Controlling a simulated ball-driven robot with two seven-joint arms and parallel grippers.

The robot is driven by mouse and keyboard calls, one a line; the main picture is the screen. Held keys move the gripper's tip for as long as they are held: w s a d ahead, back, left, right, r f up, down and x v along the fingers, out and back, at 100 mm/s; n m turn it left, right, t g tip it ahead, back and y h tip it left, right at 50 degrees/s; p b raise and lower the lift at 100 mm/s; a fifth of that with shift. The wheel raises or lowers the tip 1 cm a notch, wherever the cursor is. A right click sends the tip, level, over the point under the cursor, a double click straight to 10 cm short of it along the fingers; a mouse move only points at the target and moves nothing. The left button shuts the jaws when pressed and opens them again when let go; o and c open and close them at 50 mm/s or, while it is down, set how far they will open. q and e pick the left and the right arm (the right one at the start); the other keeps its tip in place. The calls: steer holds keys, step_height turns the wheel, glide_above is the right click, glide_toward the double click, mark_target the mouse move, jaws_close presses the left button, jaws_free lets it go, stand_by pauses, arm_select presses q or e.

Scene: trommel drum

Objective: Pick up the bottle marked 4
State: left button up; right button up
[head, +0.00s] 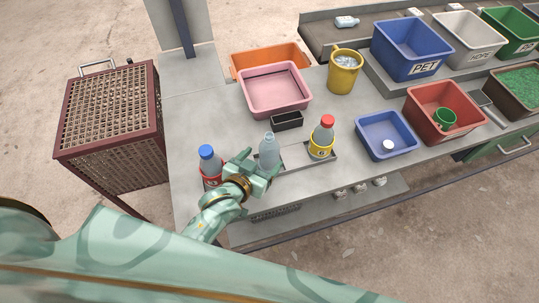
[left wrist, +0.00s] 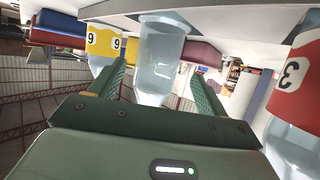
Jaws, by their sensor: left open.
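A clear, uncapped-looking bottle (head: 269,148) stands upright on the grey table; no number shows on it. My left gripper (head: 262,167) is low at the bottle, open. In the left wrist view, which is upside down, the clear bottle (left wrist: 160,60) lies between the spread fingers, with gaps on both sides. A blue-capped bottle with a red label (head: 209,166) stands left of the gripper; its label (left wrist: 292,85) reads 3. A red-capped bottle with a yellow label (head: 322,138) stands to the right on a shallow tray; inverted, its number looks like 6. No 4 is readable. My right gripper is not in view.
A small black box (head: 287,121) and a pink tub (head: 275,92) stand behind the clear bottle. A blue bin (head: 386,134) and a red bin (head: 445,110) are to the right. A brown mesh cage (head: 110,125) stands left of the table.

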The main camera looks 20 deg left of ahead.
arm_select(q)
steer(key=x, duration=0.2)
steer(key=b+x, duration=0.1)
steer(key=x, duration=0.1)
steer(key=shift+w+d, duration=0.3)
steer(key=shift+w, duration=0.05)
steer(key=shift+s, duration=0.1)
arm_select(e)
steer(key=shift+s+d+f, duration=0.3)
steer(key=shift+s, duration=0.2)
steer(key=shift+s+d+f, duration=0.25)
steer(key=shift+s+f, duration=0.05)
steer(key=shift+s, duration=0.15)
arm_select(q)
steer(key=c, duration=1.1)
steer(key=shift+o, duration=0.2)
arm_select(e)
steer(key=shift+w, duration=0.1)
